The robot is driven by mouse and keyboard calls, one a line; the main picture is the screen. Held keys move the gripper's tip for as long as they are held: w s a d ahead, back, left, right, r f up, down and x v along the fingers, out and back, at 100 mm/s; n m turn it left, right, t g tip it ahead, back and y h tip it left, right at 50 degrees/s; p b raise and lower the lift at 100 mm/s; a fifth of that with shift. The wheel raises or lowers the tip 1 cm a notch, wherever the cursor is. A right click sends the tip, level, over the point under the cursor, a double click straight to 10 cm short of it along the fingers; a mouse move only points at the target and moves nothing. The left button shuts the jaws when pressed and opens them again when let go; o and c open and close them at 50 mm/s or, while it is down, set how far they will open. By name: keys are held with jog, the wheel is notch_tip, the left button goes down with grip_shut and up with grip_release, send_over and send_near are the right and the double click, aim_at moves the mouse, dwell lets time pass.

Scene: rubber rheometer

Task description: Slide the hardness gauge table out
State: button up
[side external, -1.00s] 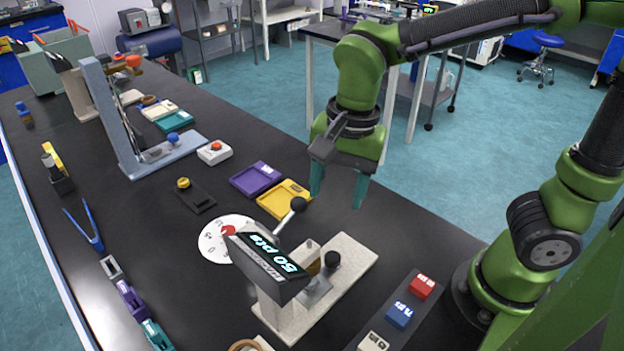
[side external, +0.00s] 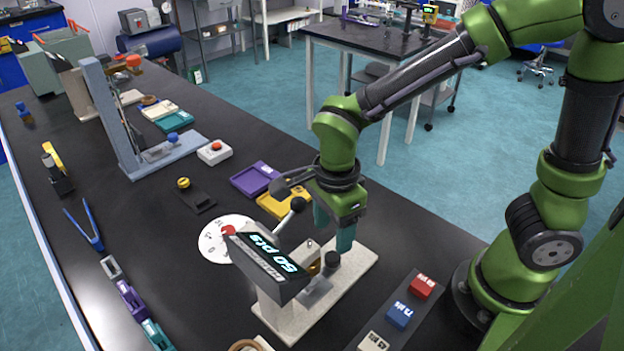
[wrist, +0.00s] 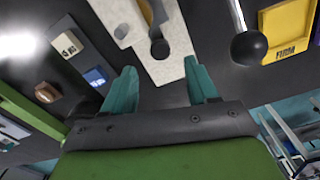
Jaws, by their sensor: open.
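My gripper (side external: 333,235) points down with teal fingers apart and empty, just above the back end of the base. In the wrist view, the knob (wrist: 159,48) lies ahead between the open fingers (wrist: 161,68), apart from both. Most of the table is hidden there.
In the wrist view, the black lever ball (wrist: 249,48) is close to the right finger. Yellow (side external: 283,200) and purple (side external: 256,178) trays lie behind the gauge. A strip with red (side external: 422,286), blue (side external: 399,315) and beige blocks lies at right. A white dial (side external: 226,240) lies left.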

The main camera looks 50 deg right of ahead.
aim_at(331, 257)
notch_tip(331, 257, down, 7)
dwell(0.3)
grip_shut()
dwell(0.3)
